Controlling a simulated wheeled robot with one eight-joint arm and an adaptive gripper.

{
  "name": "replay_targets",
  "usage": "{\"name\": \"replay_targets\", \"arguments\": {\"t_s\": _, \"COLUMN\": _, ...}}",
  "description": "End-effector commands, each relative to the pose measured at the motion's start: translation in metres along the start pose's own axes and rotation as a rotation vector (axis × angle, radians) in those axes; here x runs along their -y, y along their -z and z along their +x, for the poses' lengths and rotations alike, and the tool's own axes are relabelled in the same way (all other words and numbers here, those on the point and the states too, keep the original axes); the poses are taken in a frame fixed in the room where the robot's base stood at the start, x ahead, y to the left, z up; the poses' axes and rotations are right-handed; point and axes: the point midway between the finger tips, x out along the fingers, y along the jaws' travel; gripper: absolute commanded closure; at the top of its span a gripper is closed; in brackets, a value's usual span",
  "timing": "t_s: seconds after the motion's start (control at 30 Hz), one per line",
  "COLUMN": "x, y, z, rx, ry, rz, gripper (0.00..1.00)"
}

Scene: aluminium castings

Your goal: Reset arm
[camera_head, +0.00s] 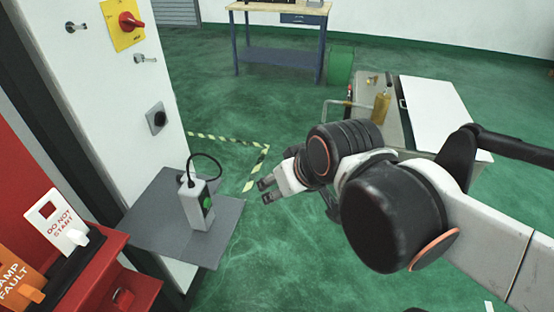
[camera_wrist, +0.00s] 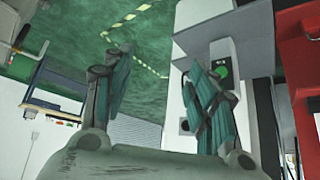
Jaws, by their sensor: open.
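My gripper (camera_head: 266,190) is at the middle of the head view, to the right of a grey shelf (camera_head: 150,230) on a white cabinet. It is open, and nothing shows between its fingers. In the wrist view the two fingers of my gripper (camera_wrist: 160,95) stand apart, with green floor and a white panel behind them. A grey box with a green button (camera_head: 196,206) stands upright on the shelf, with a black cable looping from its top. The gripper is apart from it. The box also shows in the wrist view (camera_wrist: 222,62), partly hidden behind the right finger.
A white cabinet (camera_head: 110,85) carries a red rotary switch (camera_head: 130,21) and a black socket (camera_head: 156,118). A red cabinet with tags (camera_head: 100,245) is at the lower left. A cart (camera_head: 432,112) stands behind my arm. A workbench (camera_head: 275,58) is far back. Green floor is open between.

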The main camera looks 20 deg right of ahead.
Motion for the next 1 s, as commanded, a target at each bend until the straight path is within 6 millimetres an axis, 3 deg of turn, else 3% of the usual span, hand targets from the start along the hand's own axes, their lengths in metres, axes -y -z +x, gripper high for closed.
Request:
{"name": "replay_targets", "arguments": {"t_s": 0.2, "x": -0.0097, "y": -0.0137, "z": -0.0133, "rx": -0.007, "ry": -0.055, "rz": 0.038, "gripper": 0.47}}
{"name": "replay_targets", "arguments": {"t_s": 1.0, "x": -0.0104, "y": -0.0140, "z": -0.0138, "rx": -0.008, "ry": -0.058, "rz": 0.042, "gripper": 0.47}}
